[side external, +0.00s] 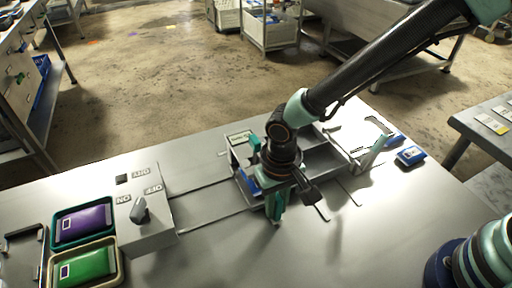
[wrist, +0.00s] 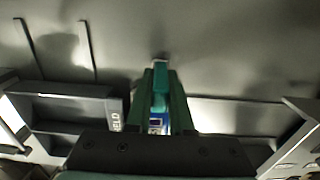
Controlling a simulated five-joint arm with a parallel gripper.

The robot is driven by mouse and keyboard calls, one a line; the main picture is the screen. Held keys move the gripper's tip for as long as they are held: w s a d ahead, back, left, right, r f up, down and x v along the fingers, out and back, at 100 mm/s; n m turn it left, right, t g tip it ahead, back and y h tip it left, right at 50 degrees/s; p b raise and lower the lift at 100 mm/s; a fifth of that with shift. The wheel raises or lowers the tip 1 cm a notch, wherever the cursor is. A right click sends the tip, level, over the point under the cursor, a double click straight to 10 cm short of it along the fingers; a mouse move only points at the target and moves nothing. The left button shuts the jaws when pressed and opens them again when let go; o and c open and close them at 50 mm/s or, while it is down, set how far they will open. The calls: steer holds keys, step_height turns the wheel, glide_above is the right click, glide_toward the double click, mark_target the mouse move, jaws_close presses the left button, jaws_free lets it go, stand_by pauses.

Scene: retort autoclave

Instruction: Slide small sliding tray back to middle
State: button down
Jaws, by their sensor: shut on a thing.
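The small sliding tray (side external: 322,160) is a grey, low-walled frame with compartments, sitting on the grey bench near slots cut in its top. My gripper (side external: 275,205) points down at the tray's near side, its teal fingers partly hidden by the wrist. In the wrist view, the two green fingers (wrist: 159,88) are close together on a small part of the tray at its edge; the fingers hide most of what they grip. A blue item shows at the tray's left end, beside the fingers, and blue also shows between them in the wrist view.
A grey control box with a dark knob (side external: 140,210) stands left of the tray. Purple (side external: 84,223) and green (side external: 86,264) pouches lie in trays at the left front. A blue-and-white packet (side external: 410,156) lies at the right. Bare bench lies in front.

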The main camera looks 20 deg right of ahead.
steer(key=shift+a, duration=0.1)
steer(key=a, duration=1.2)
steer(key=shift+a+r, duration=0.1)
steer(key=shift+a, duration=0.1)
steer(key=c, duration=0.8)
jaws_free()
step_height(320, 180, up, 12)
